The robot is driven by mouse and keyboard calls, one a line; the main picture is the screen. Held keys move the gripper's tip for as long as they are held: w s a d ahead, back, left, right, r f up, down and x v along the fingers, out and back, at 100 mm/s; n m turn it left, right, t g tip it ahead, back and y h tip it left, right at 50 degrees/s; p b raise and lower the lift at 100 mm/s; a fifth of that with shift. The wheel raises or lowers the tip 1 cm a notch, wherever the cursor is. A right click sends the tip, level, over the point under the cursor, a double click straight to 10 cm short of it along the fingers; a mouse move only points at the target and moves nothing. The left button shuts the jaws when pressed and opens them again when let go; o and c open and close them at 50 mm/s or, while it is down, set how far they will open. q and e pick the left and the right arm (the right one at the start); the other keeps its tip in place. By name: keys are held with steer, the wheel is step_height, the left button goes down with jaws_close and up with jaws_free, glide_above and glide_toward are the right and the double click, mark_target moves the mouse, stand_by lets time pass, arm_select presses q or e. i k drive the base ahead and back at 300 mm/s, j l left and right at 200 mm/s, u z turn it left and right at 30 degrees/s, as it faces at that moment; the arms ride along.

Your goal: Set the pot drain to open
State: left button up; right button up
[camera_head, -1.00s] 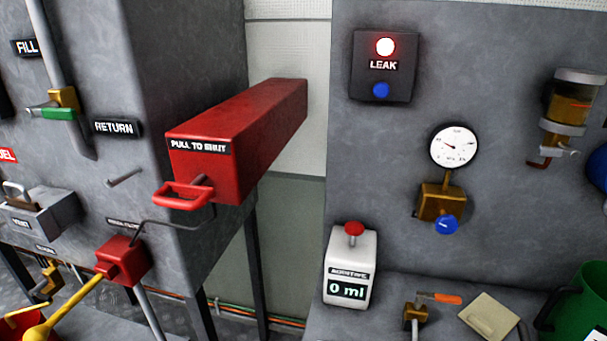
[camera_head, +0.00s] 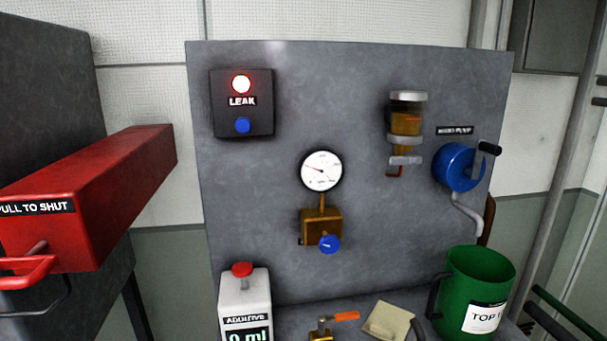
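No label reading pot drain shows, so I cannot tell for sure which part it is. A glass pot with amber liquid (camera_head: 406,122) is fixed to the grey panel (camera_head: 300,90), with a small red-brown fitting (camera_head: 395,171) at its lower left. A brass valve (camera_head: 319,333) with an orange lever (camera_head: 346,316) is at the bottom edge, partly cut off. Its lever points right. A brass block (camera_head: 321,226) with a blue knob (camera_head: 330,244) sits below a round gauge (camera_head: 322,171). Neither of my grippers is in view.
A red box (camera_head: 100,195) labelled PULL TO SHUT juts out at left. A LEAK box (camera_head: 242,104) has its lamp lit. An additive bottle (camera_head: 244,296), a beige pad (camera_head: 388,320) and a green bucket (camera_head: 478,285) stand below. A blue pump (camera_head: 458,167) is at right.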

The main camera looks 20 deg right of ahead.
mark_target(408, 157)
steer(key=z, duration=1.35)
